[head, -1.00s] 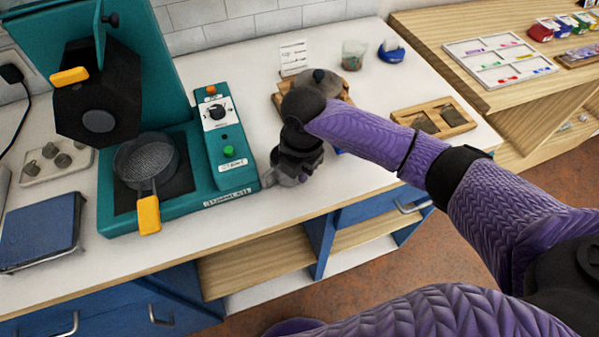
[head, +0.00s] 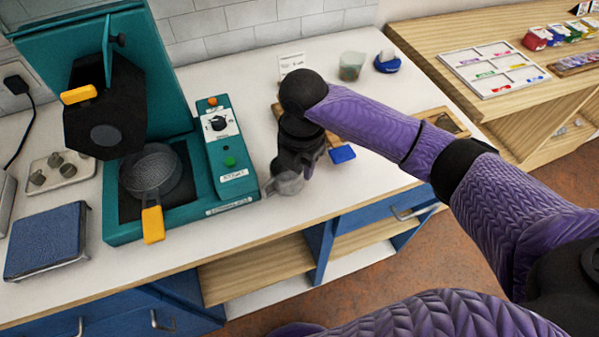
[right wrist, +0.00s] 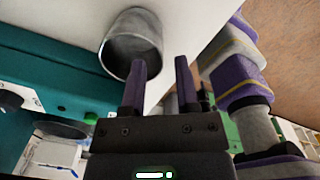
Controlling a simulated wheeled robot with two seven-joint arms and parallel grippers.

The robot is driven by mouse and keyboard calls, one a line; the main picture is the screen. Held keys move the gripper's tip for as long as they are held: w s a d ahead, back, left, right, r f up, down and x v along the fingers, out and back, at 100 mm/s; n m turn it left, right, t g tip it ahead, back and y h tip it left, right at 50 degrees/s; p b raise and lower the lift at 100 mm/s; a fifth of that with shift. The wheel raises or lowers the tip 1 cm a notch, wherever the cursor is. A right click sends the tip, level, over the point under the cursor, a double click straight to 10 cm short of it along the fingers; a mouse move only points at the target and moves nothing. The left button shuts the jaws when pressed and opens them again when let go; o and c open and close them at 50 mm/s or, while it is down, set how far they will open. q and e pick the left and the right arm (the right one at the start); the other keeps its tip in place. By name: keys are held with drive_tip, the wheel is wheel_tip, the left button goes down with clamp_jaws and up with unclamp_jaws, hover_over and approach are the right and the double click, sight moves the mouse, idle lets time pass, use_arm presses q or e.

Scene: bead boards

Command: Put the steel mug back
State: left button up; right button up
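The steel mug (head: 287,183) stands on the white counter just right of the teal machine, near the front edge. My right gripper (head: 306,172) is beside and above it, partly covering its right side. In the right wrist view the mug (right wrist: 132,45) shows its open mouth. My right gripper (right wrist: 162,68) has its two fingers apart with a clear gap. The left finger overlaps the mug's rim in the picture; I cannot tell whether they touch. The mug's handle is not clearly seen. My left gripper is not in view.
The teal machine (head: 232,183) holds a mesh pan (head: 150,168) with a yellow handle. A blue item (head: 342,154) lies right of my gripper. A glass beaker (head: 352,66) and a blue object (head: 388,62) stand at the back.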

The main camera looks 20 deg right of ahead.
wheel_tip(320, 180, up, 7)
drive_tip(key=p, duration=0.1)
drive_tip(key=shift+f, duration=0.15)
drive_tip(key=shift+s, duration=0.1)
